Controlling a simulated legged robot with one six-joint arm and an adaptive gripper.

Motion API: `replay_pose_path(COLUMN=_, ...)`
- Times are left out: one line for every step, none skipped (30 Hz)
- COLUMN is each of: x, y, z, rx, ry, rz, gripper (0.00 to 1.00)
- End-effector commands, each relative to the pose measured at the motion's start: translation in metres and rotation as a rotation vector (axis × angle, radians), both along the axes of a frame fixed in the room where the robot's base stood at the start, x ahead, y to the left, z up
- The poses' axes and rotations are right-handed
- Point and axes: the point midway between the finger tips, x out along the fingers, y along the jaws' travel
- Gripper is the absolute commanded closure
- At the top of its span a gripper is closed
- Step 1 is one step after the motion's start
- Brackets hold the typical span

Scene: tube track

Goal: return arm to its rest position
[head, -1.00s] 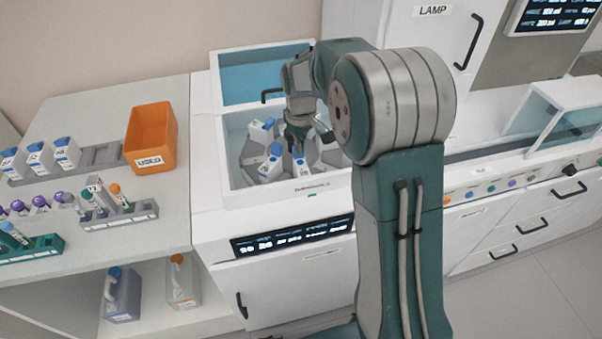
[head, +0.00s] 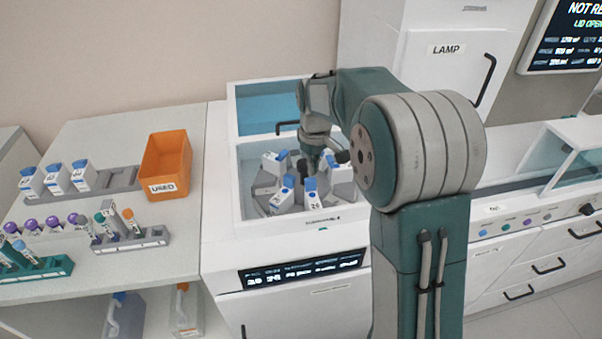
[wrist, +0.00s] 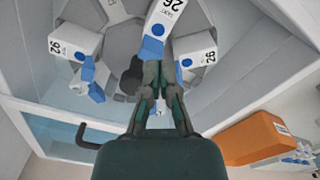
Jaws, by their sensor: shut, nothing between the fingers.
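My gripper (head: 312,162) points down into the open chamber of the white machine (head: 330,222), above the grey carousel (head: 340,174) that holds several white bottles with blue caps. In the wrist view my gripper (wrist: 158,82) is shut with its fingertips together and nothing visible between them. A white bottle marked 26 (wrist: 166,22) lies just beyond the fingertips; I cannot tell whether they touch it. Other bottles stand to the left (wrist: 75,38) and right (wrist: 196,52) of the fingers. My arm hides the right part of the chamber in the head view.
The machine's blue-tinted lid (head: 268,108) stands open behind the chamber, with a dark handle (head: 287,127). The chamber walls surround my gripper. On the left counter are an orange USED bin (head: 166,165), white bottles (head: 57,178) and tube racks (head: 130,240). A LAMP cabinet (head: 445,75) stands behind my arm.

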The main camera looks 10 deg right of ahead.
Motion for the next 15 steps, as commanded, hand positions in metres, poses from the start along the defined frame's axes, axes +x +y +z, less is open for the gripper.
replay_pose_path(x=0.0, y=0.0, z=0.0, rx=0.0, ry=0.0, rz=0.0, gripper=1.0)
replay_pose_path(x=0.0, y=0.0, z=0.0, rx=0.0, ry=0.0, rz=0.0, gripper=1.0)
replay_pose_path(x=0.0, y=0.0, z=0.0, rx=0.0, ry=0.0, rz=0.0, gripper=1.0)
replay_pose_path(x=-0.001, y=0.0, z=0.001, rx=0.0, ry=-0.002, rz=-0.001, gripper=1.0)
replay_pose_path(x=-0.002, y=0.0, z=0.003, rx=0.0, ry=-0.006, rz=-0.004, gripper=1.0)
replay_pose_path(x=-0.005, y=0.0, z=0.008, rx=-0.001, ry=-0.013, rz=-0.009, gripper=1.0)
replay_pose_path(x=-0.009, y=0.0, z=0.012, rx=0.0, ry=-0.02, rz=-0.016, gripper=1.0)
replay_pose_path(x=-0.014, y=0.0, z=0.018, rx=0.0, ry=-0.031, rz=-0.026, gripper=1.0)
replay_pose_path(x=-0.022, y=0.0, z=0.027, rx=0.0, ry=-0.045, rz=-0.04, gripper=1.0)
replay_pose_path(x=-0.028, y=0.0, z=0.034, rx=0.001, ry=-0.058, rz=-0.053, gripper=1.0)
replay_pose_path(x=-0.036, y=0.0, z=0.041, rx=0.002, ry=-0.072, rz=-0.068, gripper=1.0)
replay_pose_path(x=-0.046, y=0.0, z=0.05, rx=0.004, ry=-0.09, rz=-0.086, gripper=1.0)
replay_pose_path(x=-0.054, y=0.0, z=0.056, rx=0.006, ry=-0.104, rz=-0.102, gripper=1.0)
replay_pose_path(x=-0.061, y=0.0, z=0.062, rx=0.006, ry=-0.118, rz=-0.115, gripper=1.0)
replay_pose_path(x=-0.072, y=0.0, z=0.069, rx=0.009, ry=-0.134, rz=-0.135, gripper=1.0)
